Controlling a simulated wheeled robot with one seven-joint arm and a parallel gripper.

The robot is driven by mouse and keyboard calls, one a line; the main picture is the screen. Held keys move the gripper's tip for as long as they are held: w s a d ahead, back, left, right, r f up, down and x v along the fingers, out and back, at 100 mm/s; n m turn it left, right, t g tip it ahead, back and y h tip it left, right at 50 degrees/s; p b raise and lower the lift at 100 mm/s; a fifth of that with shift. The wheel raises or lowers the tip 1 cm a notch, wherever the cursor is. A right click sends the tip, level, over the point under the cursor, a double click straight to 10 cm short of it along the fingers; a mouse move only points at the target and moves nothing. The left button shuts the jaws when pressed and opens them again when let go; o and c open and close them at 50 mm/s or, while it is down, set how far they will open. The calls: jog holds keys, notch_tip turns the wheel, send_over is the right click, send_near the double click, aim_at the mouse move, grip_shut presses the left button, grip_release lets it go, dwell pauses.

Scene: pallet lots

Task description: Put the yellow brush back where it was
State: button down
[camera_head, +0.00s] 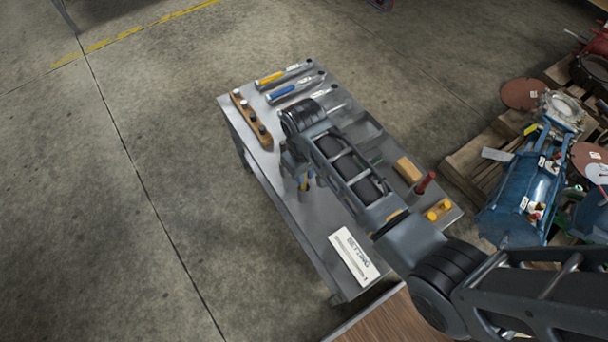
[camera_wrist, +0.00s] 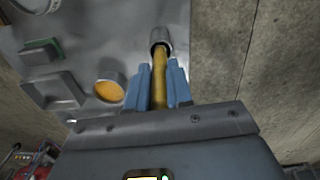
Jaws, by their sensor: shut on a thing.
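My gripper (camera_wrist: 158,88) is shut on a thin yellow handle, which I take for the yellow brush (camera_wrist: 159,75). The handle runs between the two blue fingers. Its far end meets a grey cylinder (camera_wrist: 160,38); I cannot tell whether this is part of the brush or a holder. In the head view my gripper (camera_head: 303,184) is over the left side of the grey table (camera_head: 318,232), partly hidden by my arm. A small bit of yellow shows there. The brush's bristles cannot be made out.
Wrenches with yellow (camera_head: 270,78) and blue (camera_head: 283,92) handles lie at the table's back. A tan block (camera_head: 407,170) and yellow piece (camera_head: 438,211) are right. Pallets with machinery stand beyond.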

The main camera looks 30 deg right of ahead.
jog(key=shift+f, duration=0.95)
jog(key=c, duration=1)
grip_release()
notch_tip(320, 180, up, 12)
jog(key=shift+r+p, duration=0.15)
jog(key=shift+p, duration=0.35)
